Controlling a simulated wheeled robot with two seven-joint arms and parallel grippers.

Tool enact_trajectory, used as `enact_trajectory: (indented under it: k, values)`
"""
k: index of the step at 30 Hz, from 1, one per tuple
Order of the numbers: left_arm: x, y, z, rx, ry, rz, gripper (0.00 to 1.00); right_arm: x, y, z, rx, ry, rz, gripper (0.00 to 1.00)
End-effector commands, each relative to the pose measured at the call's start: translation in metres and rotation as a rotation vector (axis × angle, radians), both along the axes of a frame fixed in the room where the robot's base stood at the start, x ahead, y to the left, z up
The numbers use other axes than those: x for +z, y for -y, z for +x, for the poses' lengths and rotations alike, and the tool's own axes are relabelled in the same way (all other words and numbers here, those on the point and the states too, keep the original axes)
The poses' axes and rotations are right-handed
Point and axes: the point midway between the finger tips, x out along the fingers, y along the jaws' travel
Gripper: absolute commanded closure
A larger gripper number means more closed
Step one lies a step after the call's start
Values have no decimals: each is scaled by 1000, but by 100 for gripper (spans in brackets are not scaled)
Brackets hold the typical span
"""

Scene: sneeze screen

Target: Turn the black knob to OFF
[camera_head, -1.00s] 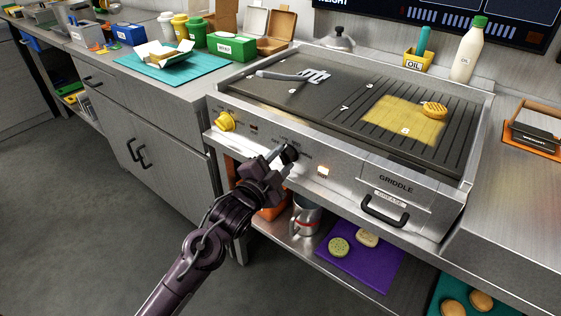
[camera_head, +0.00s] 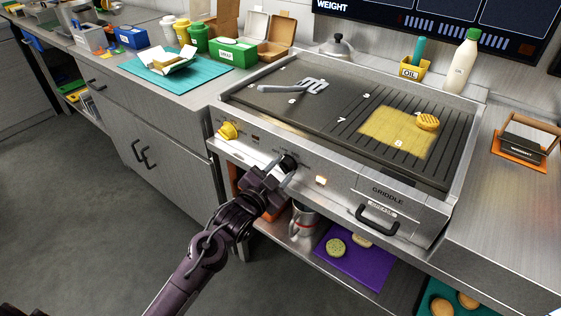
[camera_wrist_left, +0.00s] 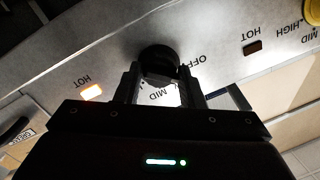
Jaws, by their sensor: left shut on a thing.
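The black knob (camera_head: 289,162) is on the front panel of the griddle (camera_head: 380,194), right of a yellow knob (camera_head: 228,131). My left gripper (camera_head: 276,174) reaches up to it from below and is shut on it. In the left wrist view the black knob (camera_wrist_left: 158,60) sits between the two fingers (camera_wrist_left: 158,85). The letters OFF show beside the knob there, and MID shows near the fingers. The fingers and the dark knob hide where its pointer is. My right gripper is not in view.
A lit HOT lamp (camera_head: 321,180) is on the panel right of the knob. The grease drawer handle (camera_head: 376,220) sticks out further right. A metal pitcher (camera_head: 303,222) and a purple mat (camera_head: 352,262) are on the shelf below. A spatula (camera_head: 300,87) lies on the griddle top.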

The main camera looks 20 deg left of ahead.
Motion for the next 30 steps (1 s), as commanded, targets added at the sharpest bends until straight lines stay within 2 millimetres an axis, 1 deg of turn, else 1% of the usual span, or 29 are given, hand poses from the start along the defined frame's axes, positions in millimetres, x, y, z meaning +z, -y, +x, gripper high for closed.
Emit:
enact_trajectory:
  k: [1, 6, 12, 19, 30]
  values:
    - [4, 1, 0, -1, -19, -37, 87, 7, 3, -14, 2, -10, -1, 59]
    - [3, 1, 0, 0, -60, -153, 87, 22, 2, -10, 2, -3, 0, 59]
    - [2, 1, 0, -1, -95, -252, 87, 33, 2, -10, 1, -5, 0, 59]
    - [0, 1, 0, -2, -116, -309, 87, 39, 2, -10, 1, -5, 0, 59]
    - [-1, 1, -1, -3, -121, -323, 87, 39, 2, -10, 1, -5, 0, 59]
